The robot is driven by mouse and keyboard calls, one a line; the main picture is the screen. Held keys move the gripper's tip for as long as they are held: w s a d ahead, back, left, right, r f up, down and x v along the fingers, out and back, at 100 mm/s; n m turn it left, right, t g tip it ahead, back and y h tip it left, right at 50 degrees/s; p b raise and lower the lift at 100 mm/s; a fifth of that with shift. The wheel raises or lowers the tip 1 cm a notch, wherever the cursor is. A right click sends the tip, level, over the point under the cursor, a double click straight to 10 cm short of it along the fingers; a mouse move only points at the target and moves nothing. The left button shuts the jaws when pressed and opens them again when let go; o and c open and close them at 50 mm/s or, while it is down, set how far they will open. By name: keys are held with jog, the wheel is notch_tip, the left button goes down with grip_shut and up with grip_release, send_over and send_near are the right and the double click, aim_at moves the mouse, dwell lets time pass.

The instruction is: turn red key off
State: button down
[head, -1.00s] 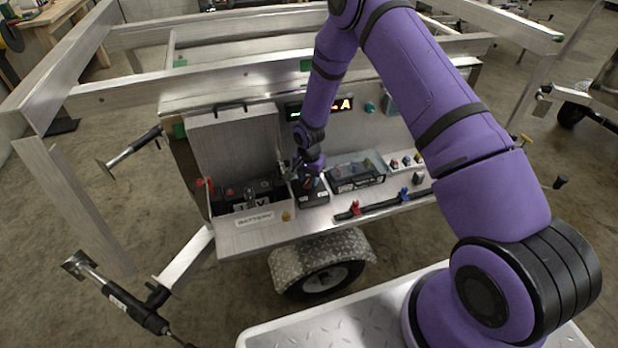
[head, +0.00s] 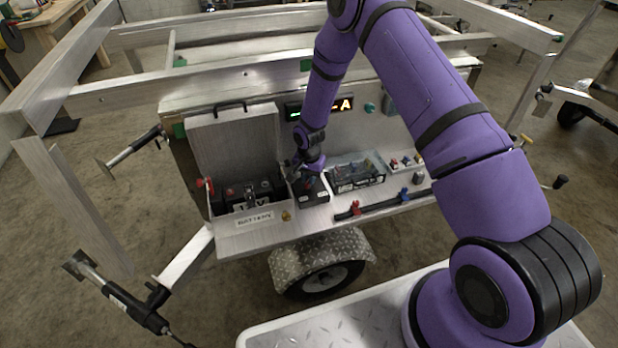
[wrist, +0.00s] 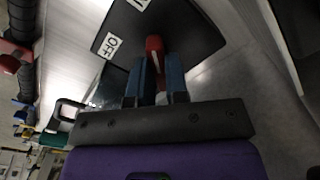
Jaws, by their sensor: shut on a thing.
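The red key (wrist: 154,44) sits on a black switch box, and its red end shows between my fingers in the wrist view. My gripper (wrist: 155,78) is shut on the red key, with its blue-grey fingers on either side. The black switch box (wrist: 185,30) carries a white OFF label (wrist: 109,45) and a second label cut by the frame edge. In the head view the box (head: 314,193) stands on the trailer shelf, and my gripper (head: 300,176) is at its upper left. The key is too small there to read its angle.
The open battery compartment (head: 231,208) lies left of the switch box, its lid raised. A clear-covered box (head: 357,175) stands to the right. A black cable with red and blue clamps (head: 380,206) lies along the shelf front. A lit display (head: 346,104) is behind.

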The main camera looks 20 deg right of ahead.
jog(key=n, duration=0.8)
jog(key=shift+n, duration=0.4)
jog(key=n, duration=0.4)
jog(key=shift+n, duration=2)
jog(key=c, duration=1.1)
grip_release()
jog(key=shift+r, duration=0.15)
notch_tip(320, 180, up, 11)
jog(key=shift+f, duration=0.2)
